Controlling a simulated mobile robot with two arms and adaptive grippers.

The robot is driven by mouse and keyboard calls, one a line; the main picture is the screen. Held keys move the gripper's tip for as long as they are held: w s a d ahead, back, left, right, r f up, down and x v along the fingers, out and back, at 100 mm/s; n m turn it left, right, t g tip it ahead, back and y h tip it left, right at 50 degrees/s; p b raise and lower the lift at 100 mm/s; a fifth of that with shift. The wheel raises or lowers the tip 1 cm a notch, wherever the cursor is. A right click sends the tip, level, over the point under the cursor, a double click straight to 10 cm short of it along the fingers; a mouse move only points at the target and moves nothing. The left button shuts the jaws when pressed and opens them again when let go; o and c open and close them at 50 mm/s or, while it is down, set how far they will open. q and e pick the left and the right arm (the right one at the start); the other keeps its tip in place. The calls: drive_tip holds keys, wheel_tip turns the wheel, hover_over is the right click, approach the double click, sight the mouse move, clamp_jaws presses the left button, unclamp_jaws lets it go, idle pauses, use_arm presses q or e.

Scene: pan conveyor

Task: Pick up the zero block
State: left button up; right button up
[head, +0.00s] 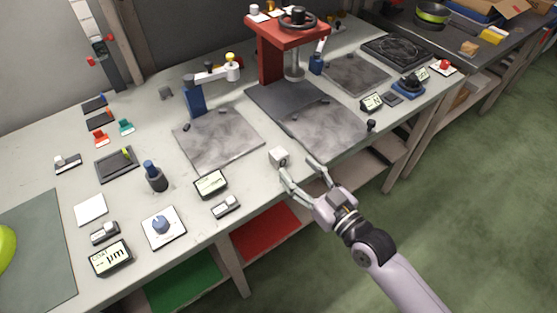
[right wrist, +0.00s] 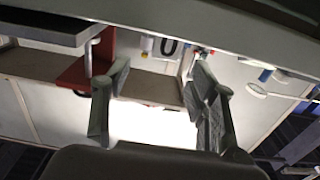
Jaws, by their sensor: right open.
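A small pale grey block (head: 279,156), which looks like the zero block, sits near the front edge of the bench in the head view. I cannot read any mark on it. My right gripper (head: 299,168) is open at the front edge. Its left fingertip is close to the block's near side and its right fingertip is off to the right, so the block is not between the fingers. I cannot tell if that fingertip touches it. In the right wrist view the open fingers (right wrist: 157,100) have nothing gripped, and I cannot make out the block there. My left gripper is not in view.
Stone plates (head: 218,138) lie behind the block, with a red press (head: 270,66) at the back. A display box (head: 211,184) and a small gauge (head: 226,206) stand left of the block. A dark knob (head: 371,125) is to the right. Open floor lies in front.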

sight(279, 152)
drive_tip(key=x, duration=0.2)
drive_tip(key=shift+w+a, duration=0.25)
drive_tip(key=shift+w, duration=0.05)
drive_tip(key=b+x, duration=0.1)
drive_tip(key=x, duration=0.4)
drive_tip(key=shift+s+a+b, duration=0.15)
drive_tip(key=shift+a+b, duration=0.2)
drive_tip(key=shift+b, duration=0.05)
drive_tip(key=shift+d, duration=0.1)
drive_tip(key=shift+c, duration=0.5)
clamp_jaws()
drive_tip(key=shift+r, duration=0.1)
